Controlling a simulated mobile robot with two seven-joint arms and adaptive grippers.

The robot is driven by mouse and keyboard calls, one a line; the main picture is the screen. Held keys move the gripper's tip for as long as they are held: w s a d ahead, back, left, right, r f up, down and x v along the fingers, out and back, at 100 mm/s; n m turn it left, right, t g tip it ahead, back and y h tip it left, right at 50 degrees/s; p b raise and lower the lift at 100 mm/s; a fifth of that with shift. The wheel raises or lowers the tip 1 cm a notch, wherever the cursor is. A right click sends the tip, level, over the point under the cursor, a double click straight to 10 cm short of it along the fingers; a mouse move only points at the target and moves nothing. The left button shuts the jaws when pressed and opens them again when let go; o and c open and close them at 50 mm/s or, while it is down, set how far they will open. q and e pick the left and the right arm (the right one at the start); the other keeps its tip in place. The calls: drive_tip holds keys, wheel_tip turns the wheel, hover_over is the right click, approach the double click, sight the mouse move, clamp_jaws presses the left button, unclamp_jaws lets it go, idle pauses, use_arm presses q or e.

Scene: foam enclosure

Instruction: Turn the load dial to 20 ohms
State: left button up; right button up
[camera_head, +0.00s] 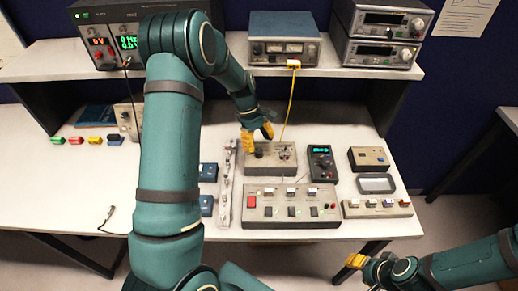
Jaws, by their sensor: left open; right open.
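A grey box with dark dials (275,168) sits at the middle of the bench; it looks like the load box, but its markings are too small to read. One dark dial (259,153) is on its left half, and a smaller dark knob is on its right half. My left gripper (258,137) is over the back left of this box, yellow fingers apart and pointing down. One finger is close to the left dial; I cannot tell whether it touches. My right gripper (356,262) is open and empty, low in front of the bench.
A switch panel (268,223) is in front of the box and a handheld meter (321,163) to its right. A yellow cable (289,105) hangs behind from a shelf instrument (284,38). A cluttered strip (226,185) lies left. Bare bench (50,195) is at far left.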

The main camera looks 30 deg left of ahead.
sight(259, 151)
use_arm(q)
drive_tip(key=shift+r, duration=2.75)
